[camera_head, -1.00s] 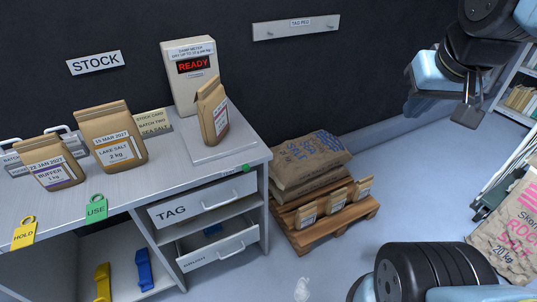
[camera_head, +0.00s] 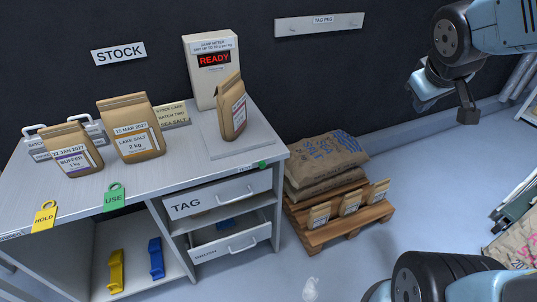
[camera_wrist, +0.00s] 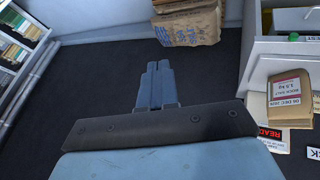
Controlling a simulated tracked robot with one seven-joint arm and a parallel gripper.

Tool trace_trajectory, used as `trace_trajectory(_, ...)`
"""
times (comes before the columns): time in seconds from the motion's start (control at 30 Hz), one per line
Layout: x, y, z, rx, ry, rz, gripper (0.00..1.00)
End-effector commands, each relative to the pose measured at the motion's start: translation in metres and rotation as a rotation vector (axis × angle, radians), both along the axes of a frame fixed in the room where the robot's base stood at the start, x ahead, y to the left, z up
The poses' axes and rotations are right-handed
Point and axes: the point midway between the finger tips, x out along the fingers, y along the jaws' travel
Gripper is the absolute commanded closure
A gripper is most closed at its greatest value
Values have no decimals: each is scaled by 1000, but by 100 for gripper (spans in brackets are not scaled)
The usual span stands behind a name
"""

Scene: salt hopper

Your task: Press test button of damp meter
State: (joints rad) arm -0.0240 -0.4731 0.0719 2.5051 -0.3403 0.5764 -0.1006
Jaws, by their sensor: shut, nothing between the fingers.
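The damp meter (camera_head: 203,90) is a cream upright box at the back right of the bench, with a red READY display. A brown bag (camera_head: 232,110) stands on the pale plate (camera_head: 262,135) in front of it. A small green spot (camera_head: 262,165) on the bench's front edge by the right corner looks like the test button; its lettering is too small to read in the head view. My gripper (camera_head: 467,112) is shut and empty, in the air well right of the bench and apart from the meter. Its closed fingers (camera_wrist: 158,68) point ahead in the wrist view.
A pallet (camera_head: 345,225) with large sacks and several small bags stands right of the bench. Two bags, a stock card (camera_head: 174,114) and yellow and green tags are on the bench. The lower drawer (camera_head: 230,243) is partly open.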

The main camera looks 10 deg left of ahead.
Motion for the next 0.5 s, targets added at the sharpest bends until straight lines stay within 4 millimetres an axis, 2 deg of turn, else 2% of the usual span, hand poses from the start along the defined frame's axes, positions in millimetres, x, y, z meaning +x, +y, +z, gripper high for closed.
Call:
trace_trajectory(0.03, 14, 7, -11, -41, 6, 62, 100)
trace_trajectory(0.2, 53, 36, -41, -153, 0, 293, 100)
trace_trajectory(0.4, 85, 85, -87, -229, -3, 600, 100)
trace_trajectory(0.5, 93, 114, -113, -242, -2, 762, 100)
